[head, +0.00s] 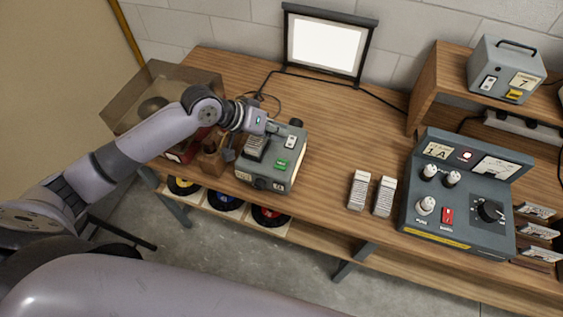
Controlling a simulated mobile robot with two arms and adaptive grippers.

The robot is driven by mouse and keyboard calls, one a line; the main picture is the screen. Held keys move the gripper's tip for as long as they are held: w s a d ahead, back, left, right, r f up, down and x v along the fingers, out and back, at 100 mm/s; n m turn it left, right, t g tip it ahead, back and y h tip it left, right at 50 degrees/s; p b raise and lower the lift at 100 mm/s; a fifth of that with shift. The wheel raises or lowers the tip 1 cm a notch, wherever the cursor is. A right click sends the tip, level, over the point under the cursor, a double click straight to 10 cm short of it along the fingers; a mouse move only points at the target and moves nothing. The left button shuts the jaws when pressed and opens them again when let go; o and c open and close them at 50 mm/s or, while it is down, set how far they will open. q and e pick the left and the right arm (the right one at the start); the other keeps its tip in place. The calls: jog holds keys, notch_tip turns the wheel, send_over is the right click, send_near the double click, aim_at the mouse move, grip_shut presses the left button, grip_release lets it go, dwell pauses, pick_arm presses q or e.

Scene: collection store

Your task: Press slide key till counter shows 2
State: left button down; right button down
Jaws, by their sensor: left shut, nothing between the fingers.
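A grey slide projector (289,179) stands near the front edge of the wooden bench, left of centre. My left gripper (273,127) is shut and empty, over the rear part of the projector's top. Whether its tips touch the projector cannot be told. A counter reading on the projector is too small to read. My right gripper is not in view.
A lit white screen (326,46) stands at the back. A grey console (459,214) marked "1 A" and a shelf box (506,69) showing "7" are at right. An open-topped case (125,102) is at left.

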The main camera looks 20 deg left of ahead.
pick_arm(q)
jog(key=b, duration=0.8)
send_over(280, 161)
notch_tip(280, 161, down, 7)
jog(key=shift+r, duration=0.1)
jog(key=shift+f, duration=1.05)
jog(key=shift+f, duration=0.1)
jog(key=shift+f, duration=0.3)
